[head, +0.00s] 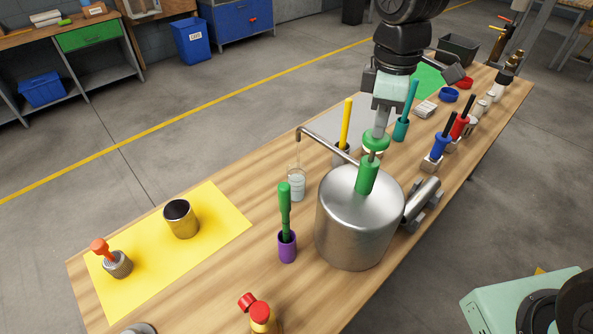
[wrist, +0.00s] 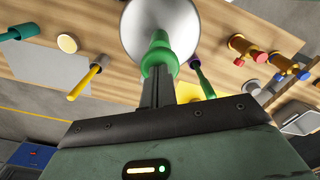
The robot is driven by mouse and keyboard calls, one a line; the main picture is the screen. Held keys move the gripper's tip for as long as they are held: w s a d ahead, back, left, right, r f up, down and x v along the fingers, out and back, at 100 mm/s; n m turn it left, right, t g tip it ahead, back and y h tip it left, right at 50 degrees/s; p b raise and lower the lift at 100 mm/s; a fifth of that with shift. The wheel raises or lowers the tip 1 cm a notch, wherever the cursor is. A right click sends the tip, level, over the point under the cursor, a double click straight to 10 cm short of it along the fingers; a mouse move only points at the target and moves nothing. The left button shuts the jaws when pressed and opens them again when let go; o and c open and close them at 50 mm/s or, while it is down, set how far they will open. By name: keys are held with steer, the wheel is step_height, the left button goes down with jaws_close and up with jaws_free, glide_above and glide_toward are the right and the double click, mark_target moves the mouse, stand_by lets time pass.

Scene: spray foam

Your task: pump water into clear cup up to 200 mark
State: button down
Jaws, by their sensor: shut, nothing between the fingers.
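The steel pump tank (head: 358,225) stands on the wooden bench, with a green plunger handle (head: 367,175) upright on its lid. Its bent spout (head: 325,143) reaches left over the clear cup (head: 297,184). The cup looks to hold some liquid, but its marks and level are too small to read. A thin pale line hangs between spout and cup. My gripper (head: 378,133) is shut and empty, pointing down at the top of the green handle. In the wrist view the closed fingers (wrist: 157,80) end at the green handle (wrist: 158,55); firm contact cannot be told.
A purple holder (head: 287,247) with a green tool stands left of the tank. A yellow-handled tool (head: 346,122) stands behind the spout. A gold can (head: 181,219) is on the yellow mat (head: 222,218). Bottles and holders line the bench to the right. A red-capped fitting (head: 258,315) is in front.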

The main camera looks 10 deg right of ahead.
steer(key=shift+f, duration=0.5)
step_height(320, 180, up, 9)
steer(key=p, duration=0.8)
stand_by(0.8)
steer(key=s+a+f+m+b, duration=0.2)
steer(key=s+f+b, duration=0.4)
steer(key=s, duration=0.4)
steer(key=s+a+f+m+b, duration=0.3)
steer(key=s+f+b, duration=0.3)
steer(key=s, duration=0.4)
steer(key=shift+a+f+y+b, duration=0.3)
steer(key=shift+a+f+b, duration=0.05)
steer(key=shift+a+f, duration=0.3)
steer(key=shift+m, duration=0.3)
